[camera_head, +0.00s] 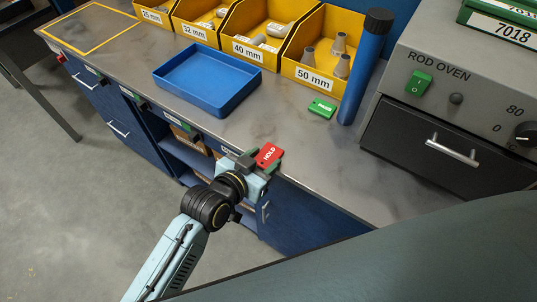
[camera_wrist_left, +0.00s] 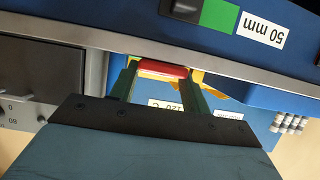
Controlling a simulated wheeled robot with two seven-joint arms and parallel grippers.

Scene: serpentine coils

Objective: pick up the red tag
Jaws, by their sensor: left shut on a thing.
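The red tag (camera_head: 268,155), marked HOLD, is in my left gripper (camera_head: 256,165), over the front edge of the bench in the head view. In the left wrist view the red tag (camera_wrist_left: 162,69) shows edge-on between the two fingertips of my left gripper (camera_wrist_left: 160,75), which is shut on it. From these views I cannot tell whether the tag touches the bench. A green tag (camera_head: 321,107) lies on the bench top near the 50 mm bin. My right gripper is in neither view.
An empty blue tray (camera_head: 207,107) stands on the bench. Yellow bins (camera_head: 268,57) with size labels line the back. A dark blue tube (camera_head: 361,85) stands upright beside the grey rod oven (camera_head: 440,57) at right. The bench (camera_head: 300,160) is clear in front of the green tag.

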